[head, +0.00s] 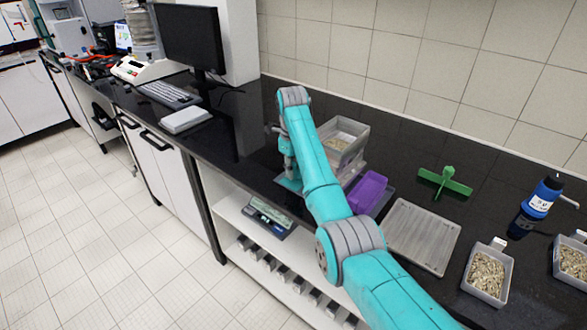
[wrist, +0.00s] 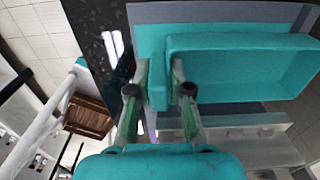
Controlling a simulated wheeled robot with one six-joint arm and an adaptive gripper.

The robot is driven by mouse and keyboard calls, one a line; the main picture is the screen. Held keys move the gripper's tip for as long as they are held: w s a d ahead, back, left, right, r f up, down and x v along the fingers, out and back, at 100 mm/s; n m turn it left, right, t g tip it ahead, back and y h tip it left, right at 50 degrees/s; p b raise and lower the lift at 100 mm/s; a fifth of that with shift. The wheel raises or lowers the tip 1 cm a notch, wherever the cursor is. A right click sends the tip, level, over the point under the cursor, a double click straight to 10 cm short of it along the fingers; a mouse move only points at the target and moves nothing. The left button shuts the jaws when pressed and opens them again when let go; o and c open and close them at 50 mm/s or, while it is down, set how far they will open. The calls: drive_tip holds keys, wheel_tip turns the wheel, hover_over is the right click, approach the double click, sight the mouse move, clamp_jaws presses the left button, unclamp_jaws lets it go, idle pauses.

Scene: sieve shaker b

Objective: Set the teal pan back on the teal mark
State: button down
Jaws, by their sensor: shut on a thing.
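The teal pan (wrist: 240,70) fills the upper right of the wrist view, a shallow rectangular pan with its inside showing as empty. My gripper (wrist: 160,74) is shut on the tab at the pan's near end, one finger on each side. In the head view my gripper (head: 288,165) is low over the black counter's front part, left of the grey pan. A teal patch (head: 289,184) shows just below it, largely hidden by my arm. I cannot tell pan from mark there, nor whether the pan touches the counter.
A grey pan of grains (head: 345,140) stands close behind my arm, a purple pan (head: 367,192) to its right. A grey tray (head: 424,235), a green tool (head: 445,181), a blue bottle (head: 541,198) and grain boxes (head: 488,274) lie further right.

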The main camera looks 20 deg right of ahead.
drive_tip(key=shift+f, duration=0.4)
drive_tip(key=c, duration=1.1)
unclamp_jaws()
